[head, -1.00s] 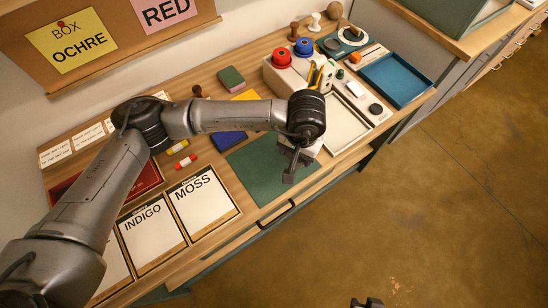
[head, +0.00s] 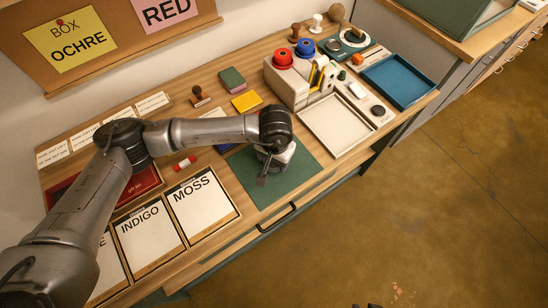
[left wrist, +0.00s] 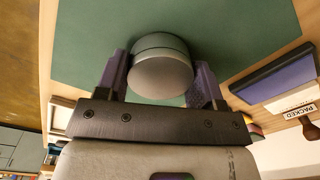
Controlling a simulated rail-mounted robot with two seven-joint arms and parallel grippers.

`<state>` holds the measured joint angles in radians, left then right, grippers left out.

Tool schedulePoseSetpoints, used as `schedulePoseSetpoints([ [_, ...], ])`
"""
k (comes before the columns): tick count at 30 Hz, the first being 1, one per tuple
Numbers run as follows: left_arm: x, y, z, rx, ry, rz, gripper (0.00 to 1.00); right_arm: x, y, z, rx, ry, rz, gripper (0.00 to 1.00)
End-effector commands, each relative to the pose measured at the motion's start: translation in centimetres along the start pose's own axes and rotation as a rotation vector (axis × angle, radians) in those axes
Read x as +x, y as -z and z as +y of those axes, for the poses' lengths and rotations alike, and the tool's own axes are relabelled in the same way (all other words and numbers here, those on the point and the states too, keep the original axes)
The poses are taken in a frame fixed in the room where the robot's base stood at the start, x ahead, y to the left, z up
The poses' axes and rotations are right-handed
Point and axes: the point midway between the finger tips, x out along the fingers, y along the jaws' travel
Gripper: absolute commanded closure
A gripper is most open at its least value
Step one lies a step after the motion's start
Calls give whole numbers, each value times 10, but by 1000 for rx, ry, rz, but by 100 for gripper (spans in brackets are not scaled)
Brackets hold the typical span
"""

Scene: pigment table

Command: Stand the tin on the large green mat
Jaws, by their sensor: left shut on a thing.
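The tin (left wrist: 161,72) is a round grey can with its flat end toward the camera in the left wrist view. My left gripper (left wrist: 162,85) is shut on it, one finger on each side. Behind it lies the large green mat (left wrist: 80,30), which also shows in the head view (head: 300,168). In the head view my left gripper (head: 264,172) is over the middle of the mat and mostly hides the tin. I cannot tell whether the tin touches the mat. Only dark tips of what seems my right gripper (head: 367,305) show at the bottom edge.
An empty white tray (head: 338,124) and a blue tray (head: 397,80) stand to the right of the mat. White cards (head: 204,200) lie to its left. A yellow pad (head: 246,102) and a green block (head: 231,79) lie behind. The mat's right part is clear.

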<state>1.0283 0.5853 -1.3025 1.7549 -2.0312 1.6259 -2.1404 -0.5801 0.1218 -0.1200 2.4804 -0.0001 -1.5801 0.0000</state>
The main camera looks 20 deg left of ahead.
Motion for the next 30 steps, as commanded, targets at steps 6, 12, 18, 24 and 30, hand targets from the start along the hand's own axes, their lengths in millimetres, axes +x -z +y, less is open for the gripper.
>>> schedulePoseSetpoints([
  [6,0,1,0,0,0,2,63,0,0,-1,4,3,0,57],
  [12,4,0,0,-1,0,1,37,4,-1,-2,6,5,1,57],
  [18,3,0,0,-1,0,1,18,3,-1,-2,6,5,0,57],
  [24,2,0,0,-1,0,1,13,3,-1,-1,3,2,0,57],
  [30,-3,0,0,-1,0,1,13,-3,1,1,-3,-2,-1,57],
])
